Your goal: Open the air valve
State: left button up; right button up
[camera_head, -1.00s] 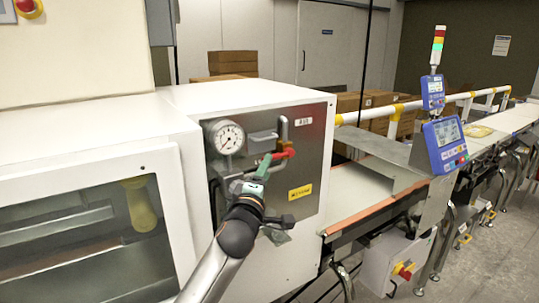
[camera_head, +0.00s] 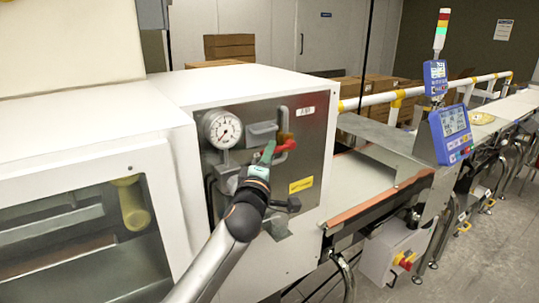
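My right gripper is not in view.
A yellow label (camera_head: 301,185) is on the panel under the valve. To the right are the conveyor belt (camera_head: 362,180), a blue display (camera_head: 451,134) and a control box with a red-yellow switch (camera_head: 403,261). Cartons (camera_head: 230,47) stand behind the machine.

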pick_arm(q)
grip_shut()
dwell(1.0)
